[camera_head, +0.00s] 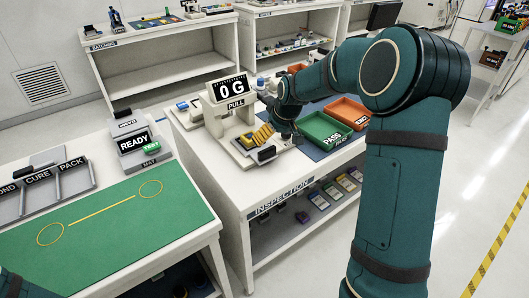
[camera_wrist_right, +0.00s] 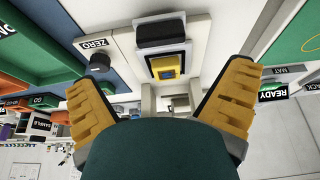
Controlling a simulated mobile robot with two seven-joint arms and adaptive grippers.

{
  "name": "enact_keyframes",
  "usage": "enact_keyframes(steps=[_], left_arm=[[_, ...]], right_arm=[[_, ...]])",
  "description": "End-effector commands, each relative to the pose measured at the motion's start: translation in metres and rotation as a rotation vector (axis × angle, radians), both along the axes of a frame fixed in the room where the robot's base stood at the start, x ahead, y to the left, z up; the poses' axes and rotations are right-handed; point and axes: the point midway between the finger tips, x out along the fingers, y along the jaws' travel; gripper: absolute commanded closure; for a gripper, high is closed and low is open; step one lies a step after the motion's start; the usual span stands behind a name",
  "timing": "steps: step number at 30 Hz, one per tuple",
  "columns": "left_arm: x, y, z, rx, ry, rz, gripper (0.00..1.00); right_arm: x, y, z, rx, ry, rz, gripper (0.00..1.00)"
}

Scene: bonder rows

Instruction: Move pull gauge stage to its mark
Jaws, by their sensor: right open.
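The pull gauge (camera_head: 229,112) stands on the inspection bench, its display reading 0 G above a PULL label. My right gripper (camera_head: 266,135) is low over the gauge base, and one yellow finger pad shows there. In the wrist view my right gripper (camera_wrist_right: 161,78) is open, with the stage between and beyond its fingers. I cannot make out the mark. My left gripper is out of view.
A green PASS tray (camera_head: 322,134) and an orange tray (camera_head: 349,112) stand right of the gauge. A ZERO knob (camera_wrist_right: 98,62) is beside the stage. A READY box (camera_head: 133,143) and a green mat (camera_head: 100,232) are on the left bench.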

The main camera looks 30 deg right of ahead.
Motion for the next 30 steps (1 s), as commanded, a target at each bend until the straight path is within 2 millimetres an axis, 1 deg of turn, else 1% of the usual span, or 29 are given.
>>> enact_keyframes(steps=[1, 3, 9, 12, 18, 27, 28, 29, 30], left_arm=[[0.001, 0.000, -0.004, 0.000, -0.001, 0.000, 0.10], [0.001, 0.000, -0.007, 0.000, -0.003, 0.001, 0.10], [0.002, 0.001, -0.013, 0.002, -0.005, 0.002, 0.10], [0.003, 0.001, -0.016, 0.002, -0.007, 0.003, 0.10], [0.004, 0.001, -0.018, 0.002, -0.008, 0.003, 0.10], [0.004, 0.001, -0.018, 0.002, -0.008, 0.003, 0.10], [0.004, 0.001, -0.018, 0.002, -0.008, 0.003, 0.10], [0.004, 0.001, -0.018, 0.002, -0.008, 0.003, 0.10], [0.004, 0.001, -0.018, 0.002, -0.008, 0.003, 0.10]], right_arm=[[0.004, 0.001, -0.013, 0.001, 0.004, 0.000, 0.00], [0.009, 0.001, -0.026, 0.002, 0.004, 0.000, 0.00], [0.023, 0.002, -0.059, 0.001, 0.003, 0.000, 0.00], [0.028, 0.003, -0.071, 0.001, 0.002, 0.000, 0.00], [0.034, 0.003, -0.083, 0.001, 0.001, -0.001, 0.00], [0.034, 0.003, -0.084, 0.001, 0.000, -0.001, 0.00], [0.034, 0.003, -0.084, 0.001, 0.000, -0.001, 0.07], [0.034, 0.003, -0.084, 0.001, 0.000, -0.001, 0.18], [0.034, 0.003, -0.084, 0.001, 0.000, -0.001, 0.32]])
